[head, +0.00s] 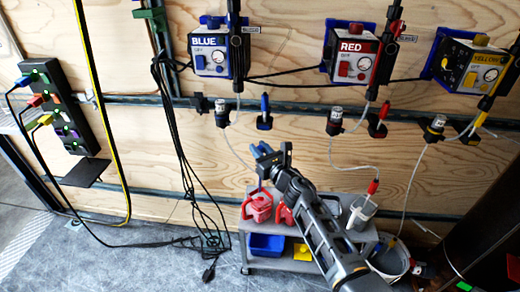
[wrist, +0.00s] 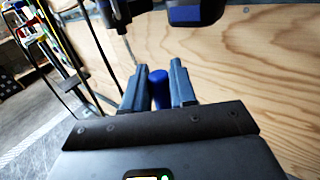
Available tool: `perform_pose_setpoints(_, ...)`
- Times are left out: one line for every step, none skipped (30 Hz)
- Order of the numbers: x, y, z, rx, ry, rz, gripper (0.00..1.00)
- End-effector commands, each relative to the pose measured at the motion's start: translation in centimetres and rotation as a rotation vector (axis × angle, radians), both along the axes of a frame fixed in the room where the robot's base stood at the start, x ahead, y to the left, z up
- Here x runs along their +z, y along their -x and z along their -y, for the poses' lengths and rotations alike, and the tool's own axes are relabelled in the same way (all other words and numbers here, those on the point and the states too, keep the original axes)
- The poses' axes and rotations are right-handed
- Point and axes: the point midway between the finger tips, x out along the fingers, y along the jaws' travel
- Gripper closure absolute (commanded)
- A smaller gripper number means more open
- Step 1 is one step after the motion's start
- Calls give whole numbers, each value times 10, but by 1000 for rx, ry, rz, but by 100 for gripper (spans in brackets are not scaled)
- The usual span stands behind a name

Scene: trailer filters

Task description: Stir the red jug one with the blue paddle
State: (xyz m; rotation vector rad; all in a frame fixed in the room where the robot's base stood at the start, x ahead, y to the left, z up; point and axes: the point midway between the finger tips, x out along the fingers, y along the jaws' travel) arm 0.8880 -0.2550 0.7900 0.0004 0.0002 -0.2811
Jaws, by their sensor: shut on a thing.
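My gripper (head: 262,153) is in front of the plywood wall, above the cart. In the wrist view its fingers (wrist: 160,90) are shut on a blue cylinder, the handle of the blue paddle (wrist: 161,88). The paddle's lower part is hard to make out in the head view. A red jug (head: 258,208) stands on the cart's top at its left side, below my gripper. Another red thing (head: 283,216) is to its right, partly hidden by my arm. I cannot tell whether the paddle reaches into the red jug.
The grey cart (head: 244,226) has a blue bin (head: 266,245) on its lower shelf. A grey container (head: 362,211) stands at its right. Above are boxes marked BLUE (head: 210,52) and RED (head: 352,55). A blue-handled item (head: 265,108) sits in a wall holder. Cables hang at left.

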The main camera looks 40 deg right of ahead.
Motion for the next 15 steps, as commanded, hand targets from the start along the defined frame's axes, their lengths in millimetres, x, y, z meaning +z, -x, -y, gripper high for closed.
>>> perform_pose_setpoints(-8,0,0,0,0,0,100)
perform_pose_setpoints(-11,0,0,0,0,0,100)
perform_pose_setpoints(-14,0,0,0,0,0,100)
perform_pose_setpoints(-16,0,0,0,0,0,100)
perform_pose_setpoints(-19,0,0,0,0,0,100)
perform_pose_setpoints(-22,0,0,0,0,0,100)
perform_pose_setpoints(-24,0,0,0,1,0,100)
perform_pose_setpoints(-26,0,0,0,1,0,100)
perform_pose_setpoints(-30,0,0,0,1,0,100)
perform_pose_setpoints(-32,0,0,0,1,0,100)
perform_pose_setpoints(-34,0,0,0,1,0,100)
perform_pose_setpoints(-38,0,0,0,1,0,100)
perform_pose_setpoints(-40,0,0,0,1,0,100)
perform_pose_setpoints(-42,0,0,0,1,0,100)
perform_pose_setpoints(-45,0,0,0,1,0,100)
